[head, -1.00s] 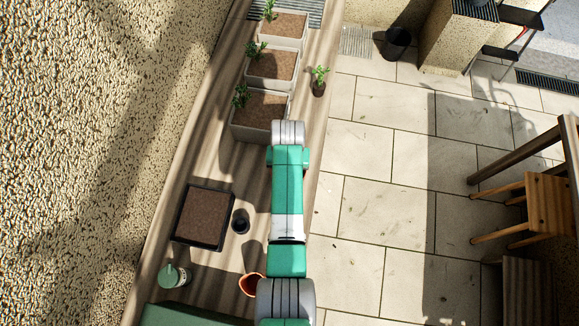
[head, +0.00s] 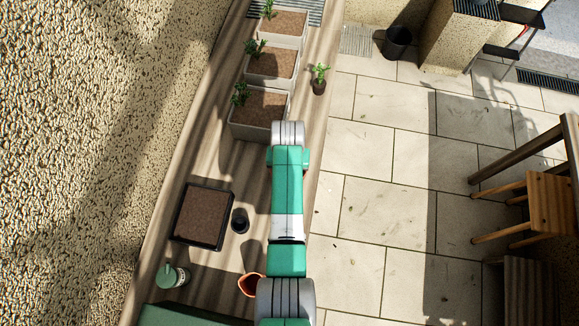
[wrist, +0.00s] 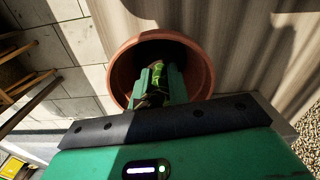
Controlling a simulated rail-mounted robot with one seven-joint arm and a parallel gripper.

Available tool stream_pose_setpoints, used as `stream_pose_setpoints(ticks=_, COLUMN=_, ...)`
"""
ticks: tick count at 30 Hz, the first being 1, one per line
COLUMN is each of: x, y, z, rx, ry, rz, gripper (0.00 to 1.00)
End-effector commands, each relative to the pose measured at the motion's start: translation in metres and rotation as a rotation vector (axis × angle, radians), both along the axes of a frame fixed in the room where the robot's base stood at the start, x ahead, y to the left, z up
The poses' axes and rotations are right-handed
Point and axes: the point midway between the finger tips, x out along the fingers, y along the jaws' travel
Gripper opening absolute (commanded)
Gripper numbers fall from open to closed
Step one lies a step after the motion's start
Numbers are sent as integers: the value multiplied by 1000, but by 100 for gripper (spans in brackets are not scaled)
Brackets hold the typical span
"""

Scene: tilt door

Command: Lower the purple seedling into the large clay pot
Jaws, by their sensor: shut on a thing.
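In the wrist view, the large clay pot (wrist: 118,75) is a round terracotta pot with a wide rim and a dark inside. My gripper (wrist: 157,84) is over the pot's mouth, its green fingers shut on the seedling (wrist: 154,93). Only a small part of the seedling shows between the fingers, with bright green and dark patches; its purple colour and its lower end cannot be made out. I cannot tell how deep it is relative to the rim. In the head view, my arm hides the gripper and the seedling.
An orange clay pot (head: 249,284) shows partly beside my arm; I cannot tell whether it is the same pot. Planter boxes (head: 262,131) with green plants line the bench (head: 225,165). A soil tray (head: 203,215), black pot (head: 240,220) and green-topped container (head: 174,276) stand left.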

Motion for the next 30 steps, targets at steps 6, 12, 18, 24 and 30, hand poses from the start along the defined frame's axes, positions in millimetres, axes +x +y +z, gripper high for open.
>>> stream_pose_setpoints(ticks=6, x=0, y=0, z=0, rx=0, ry=-1, rz=0, gripper=27)
stream_pose_setpoints(ticks=12, x=0, y=0, z=0, rx=0, ry=0, rz=0, gripper=43)
stream_pose_setpoints(ticks=18, x=1, y=0, z=5, rx=0, ry=-2, rz=0, gripper=43)
stream_pose_setpoints(ticks=24, x=1, y=0, z=45, rx=0, ry=-5, rz=0, gripper=43)
stream_pose_setpoints(ticks=30, x=0, y=0, z=73, rx=0, ry=-2, rz=0, gripper=43)
